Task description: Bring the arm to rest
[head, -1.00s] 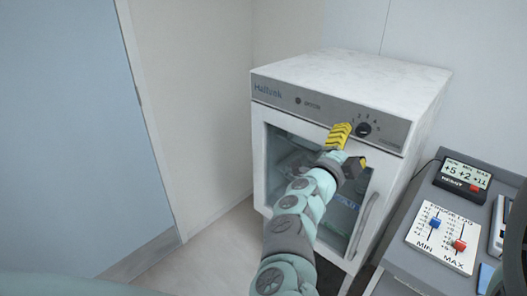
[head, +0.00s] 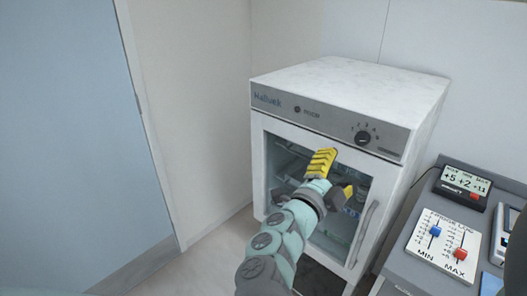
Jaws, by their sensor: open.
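My gripper (head: 334,176) shows in the head view with its yellow-and-dark fingers spread apart and nothing between them. It is in front of the upper part of the glass door of a small white fridge (head: 350,75). My pale green arm reaches up to it from the bottom of the picture. The fridge door appears shut, with its handle (head: 362,234) on the right side. The dial (head: 363,138) on the fridge's grey panel is now clear of the gripper. The arm hides part of the door.
A grey side counter (head: 400,276) on the right holds a digital display (head: 462,184) and a MIN/MAX slider panel (head: 444,245). A blue-grey door (head: 65,140) stands at the left. A strip of floor is free left of the fridge.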

